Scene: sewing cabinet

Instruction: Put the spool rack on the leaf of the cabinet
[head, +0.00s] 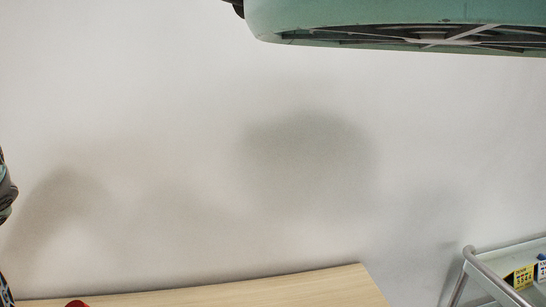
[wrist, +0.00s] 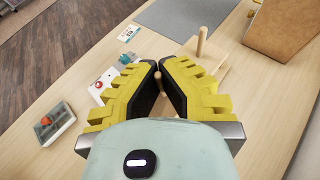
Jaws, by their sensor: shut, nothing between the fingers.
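In the wrist view, my gripper (wrist: 160,69) points over a pale wooden top (wrist: 185,113), its yellow fingers shut with nothing between them. Just beyond the fingertips stands an upright wooden peg (wrist: 201,42), with more pale wood low beside the right finger. This looks like part of the spool rack, but the fingers hide much of it. I cannot tell whether a finger touches it. I cannot make out which part of the top is the leaf. The head view shows only an edge of a pale wooden surface (head: 290,290); neither rack nor gripper is clear there.
A brown box (wrist: 283,28) and a grey mat (wrist: 185,17) lie beyond the peg. At left are a grey tray (wrist: 67,117) with a red item, a white object with a red spot (wrist: 101,84) and a small card (wrist: 130,32). The head view shows a metal-railed trolley (head: 490,280).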

